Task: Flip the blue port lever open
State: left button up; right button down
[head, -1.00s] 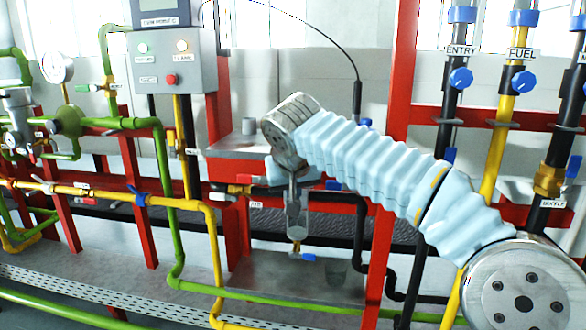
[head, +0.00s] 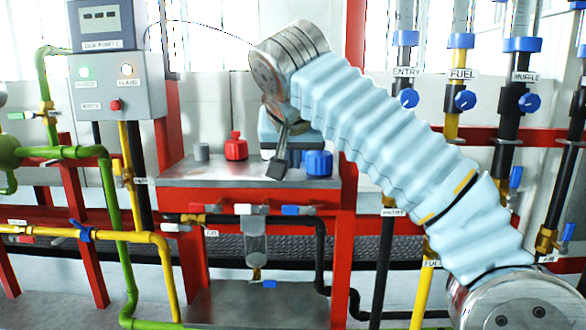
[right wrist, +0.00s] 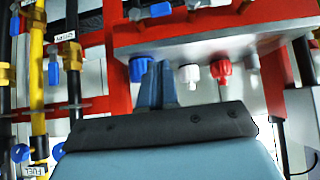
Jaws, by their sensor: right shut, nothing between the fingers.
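Several levers have blue handles, and I cannot read a label that marks one as the port lever. One blue handle (head: 290,210) is on the piping just below the front of the red shelf, beside a white handle. Another small blue handle (head: 270,284) is lower, under the grey fitting. My right gripper (head: 277,166) is shut and empty, pointing down above the shelf, higher than these handles. In the right wrist view its closed fingers (right wrist: 157,85) point toward the shelf, and a blue handle (right wrist: 156,10) shows beyond them near the top edge. My left gripper is out of view.
The grey shelf top (head: 190,174) carries a red knob (head: 236,147) and a blue knob (head: 318,163) close to my right gripper. A white knob (right wrist: 188,75) shows between them in the wrist view. A red upright (head: 345,235) and black pipes stand right of the shelf.

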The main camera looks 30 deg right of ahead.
jog(key=b, duration=0.1)
send_over(299, 210)
jog(key=s+a, duration=0.1)
jog(key=a, duration=0.1)
notch_tip(299, 210, down, 6)
jog(key=shift+w+d+f+b, duration=0.15)
jog(key=shift+f+b, duration=0.65)
jog(key=shift+f, duration=1.05)
